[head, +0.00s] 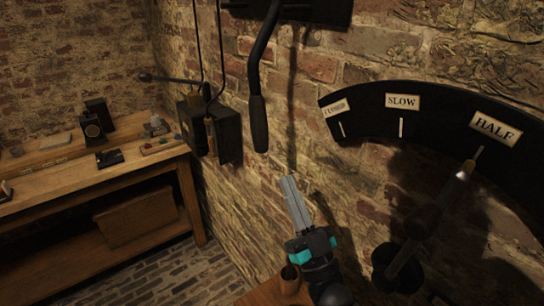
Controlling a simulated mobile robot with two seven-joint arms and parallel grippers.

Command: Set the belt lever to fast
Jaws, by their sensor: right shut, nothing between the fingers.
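A dark lever (431,219) pivots from a round hub on the brick wall at the right. It tilts up to the right, and its thin tip ends just below the HALF label (496,129). Behind it is a black curved plate (446,118) with a SLOW label (402,101) and a further label (336,108) at the left that is hard to read. No FAST label shows in view. My right gripper (289,184) is left of the lever, apart from it, with its fingers together and empty, pointing up. My left gripper is not in view.
A black bar with a dark grip (258,122) hangs above my right gripper. A black wall box (210,130) and a wooden workbench (95,178) with small items are at the left. A small wooden surface (268,293) is at the bottom.

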